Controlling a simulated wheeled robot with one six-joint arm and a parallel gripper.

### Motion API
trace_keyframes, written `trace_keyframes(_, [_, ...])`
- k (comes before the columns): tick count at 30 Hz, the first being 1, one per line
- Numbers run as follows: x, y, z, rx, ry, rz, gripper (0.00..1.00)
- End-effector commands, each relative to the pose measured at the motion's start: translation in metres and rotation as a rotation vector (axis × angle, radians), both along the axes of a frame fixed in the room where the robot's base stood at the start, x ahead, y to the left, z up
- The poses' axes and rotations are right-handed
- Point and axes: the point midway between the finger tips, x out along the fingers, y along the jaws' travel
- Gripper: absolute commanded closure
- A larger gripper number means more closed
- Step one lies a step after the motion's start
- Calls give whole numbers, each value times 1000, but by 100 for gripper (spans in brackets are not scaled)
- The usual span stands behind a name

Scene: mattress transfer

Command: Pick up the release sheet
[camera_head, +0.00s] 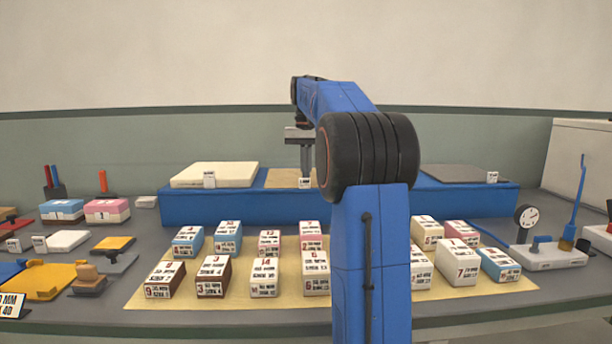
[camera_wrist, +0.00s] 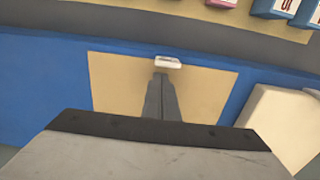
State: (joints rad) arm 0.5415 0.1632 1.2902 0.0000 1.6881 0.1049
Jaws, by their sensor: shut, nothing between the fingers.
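A thin tan sheet (camera_head: 281,178) lies flat on the middle of the blue platform, with a small white label (camera_head: 305,183) at its front edge. No readable label tells me whether this is the release sheet. The wrist view also shows the tan sheet (camera_wrist: 212,92) and its label (camera_wrist: 167,62). My gripper (camera_head: 306,172) points down over the tan sheet. In the wrist view its fingers (camera_wrist: 160,78) are together and empty, tips just beside the label. I cannot tell whether they touch the sheet. My arm hides the sheet's right part in the head view.
The blue platform (camera_head: 240,208) also bears a thick cream slab (camera_head: 215,174) at left and a grey sheet (camera_head: 455,173) at right. Several numbered blocks (camera_head: 264,277) stand on a tan mat (camera_head: 225,308) in front. A dial gauge stand (camera_head: 545,256) is at right.

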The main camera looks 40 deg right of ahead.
Motion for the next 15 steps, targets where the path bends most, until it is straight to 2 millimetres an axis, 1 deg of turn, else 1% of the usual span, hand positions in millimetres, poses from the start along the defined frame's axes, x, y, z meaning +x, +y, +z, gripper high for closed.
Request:
trace_keyframes(5, [0, 0, 0, 0, 0, 0, 100])
trace_keyframes(8, [-4, 3, 0, 0, 0, 0, 100])
trace_keyframes(15, [-28, 22, 1, 0, 0, 1, 100])
